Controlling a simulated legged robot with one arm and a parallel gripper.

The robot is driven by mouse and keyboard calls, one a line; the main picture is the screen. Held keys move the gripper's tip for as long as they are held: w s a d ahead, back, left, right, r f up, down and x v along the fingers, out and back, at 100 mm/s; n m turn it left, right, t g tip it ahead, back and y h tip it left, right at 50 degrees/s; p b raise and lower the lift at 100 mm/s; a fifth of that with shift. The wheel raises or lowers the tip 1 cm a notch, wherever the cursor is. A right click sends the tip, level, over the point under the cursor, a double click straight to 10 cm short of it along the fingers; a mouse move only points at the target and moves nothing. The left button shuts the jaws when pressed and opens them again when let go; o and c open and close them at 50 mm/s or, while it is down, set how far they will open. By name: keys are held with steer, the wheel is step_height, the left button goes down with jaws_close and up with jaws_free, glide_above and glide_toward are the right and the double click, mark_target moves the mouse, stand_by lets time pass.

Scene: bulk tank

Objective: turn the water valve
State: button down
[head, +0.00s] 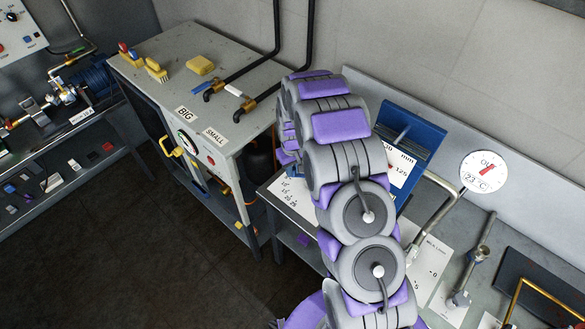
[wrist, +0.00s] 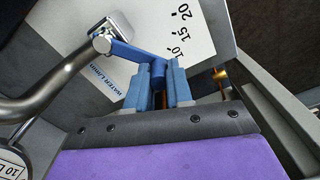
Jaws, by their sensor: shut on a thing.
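The water valve's blue lever (wrist: 130,52) shows in the wrist view. It runs from a metal joint at the end of a curved steel pipe (wrist: 62,80) to my gripper (wrist: 160,88). The gripper's two blue-grey fingers are shut on the lever's free end. A white scale plate (wrist: 195,28) marked WATER L/min, with 10, 15 and 20, lies under the lever; the lever's end is near the 10. In the head view my arm hides the gripper and the lever. Part of the scale plate (head: 291,197) shows left of the arm.
A round temperature dial (head: 484,172) reads about 23 °C on the back panel. A blue box (head: 420,128) stands behind my arm. A grey cabinet (head: 258,78) labelled BIG and SMALL, with yellow brushes on top, stands left. Dark floor (head: 140,240) is clear at lower left.

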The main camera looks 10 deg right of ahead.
steer(key=shift+w+d+m, duration=0.25)
steer(key=shift+w+m, duration=0.25)
steer(key=shift+m, duration=0.45)
steer(key=shift+w+d+m, duration=0.25)
steer(key=shift+w+m, duration=0.2)
steer(key=shift+m, duration=0.5)
steer(key=c, duration=1)
jaws_free()
steer(key=shift+r, duration=0.1)
step_height(320, 180, up, 17)
steer(key=shift+p, duration=0.4)
